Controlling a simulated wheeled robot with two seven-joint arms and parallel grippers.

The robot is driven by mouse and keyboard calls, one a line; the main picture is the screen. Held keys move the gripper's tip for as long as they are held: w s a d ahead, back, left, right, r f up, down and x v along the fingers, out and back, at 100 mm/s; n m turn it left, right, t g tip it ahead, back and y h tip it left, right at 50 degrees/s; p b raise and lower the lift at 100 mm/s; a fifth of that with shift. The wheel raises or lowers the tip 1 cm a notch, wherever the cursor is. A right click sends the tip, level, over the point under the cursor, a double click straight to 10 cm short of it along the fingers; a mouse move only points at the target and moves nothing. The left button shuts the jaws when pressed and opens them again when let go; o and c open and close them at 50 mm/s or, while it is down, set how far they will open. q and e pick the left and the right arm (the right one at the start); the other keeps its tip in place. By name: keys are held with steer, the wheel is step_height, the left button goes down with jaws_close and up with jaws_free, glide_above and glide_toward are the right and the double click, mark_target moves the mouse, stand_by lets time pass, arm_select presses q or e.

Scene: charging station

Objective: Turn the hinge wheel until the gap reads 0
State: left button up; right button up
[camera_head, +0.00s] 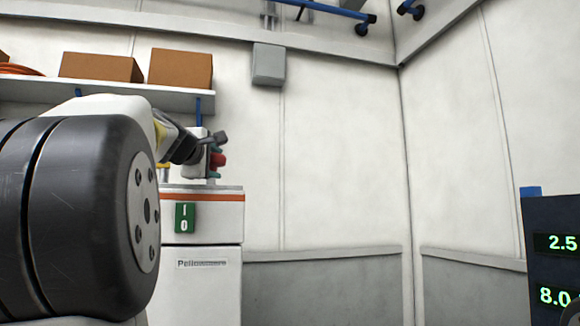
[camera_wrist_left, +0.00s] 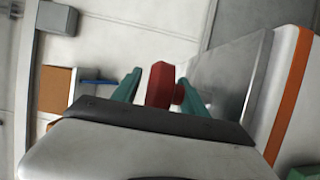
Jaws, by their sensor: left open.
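A red wheel (camera_wrist_left: 160,84) shows between the two teal fingers of my left gripper (camera_wrist_left: 161,82) in the left wrist view. The fingers are open, one on each side of it; I cannot tell whether either touches it. In the head view the red wheel (camera_head: 219,160) is small, above the white cabinet at the end of my left arm, and the gripper (camera_head: 215,163) is partly hidden. A dark display panel (camera_head: 545,265) at the right edge shows green readings 2.5 and 8.0; no gap label is legible. My right gripper is out of view.
The white cabinet (camera_head: 205,262) has an orange stripe and a green I/O switch (camera_head: 185,217). A shelf with brown boxes (camera_head: 181,69) hangs behind my left arm. A grey box (camera_head: 268,64) is on the wall. The middle of the head view shows only bare wall.

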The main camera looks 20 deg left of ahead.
arm_select(q)
steer(key=shift+w+a, duration=0.15)
steer(key=shift+w, duration=0.75)
jaws_close()
steer(key=shift+n+y, duration=0.3)
steer(key=shift+y, duration=0.2)
steer(key=shift+s+a+n+g+y, duration=0.1)
steer(key=shift+a+n+g+y, duration=0.15)
steer(key=shift+n+y, duration=0.3)
steer(key=shift+s+a+n+g+y, duration=0.1)
steer(key=shift+n+g+y, duration=0.25)
steer(key=shift+y, duration=0.45)
steer(key=shift+a+n+g+y, duration=0.2)
steer(key=shift+n+y, duration=0.3)
steer(key=shift+y, duration=0.15)
steer(key=shift+s+a+f+n+g+y, duration=0.1)
steer(key=shift+a+n+g+y, duration=0.1)
steer(key=shift+n+g+y, duration=1.15)
steer(key=shift+y, duration=0.65)
jaws_free()
steer(key=shift+s, duration=0.1)
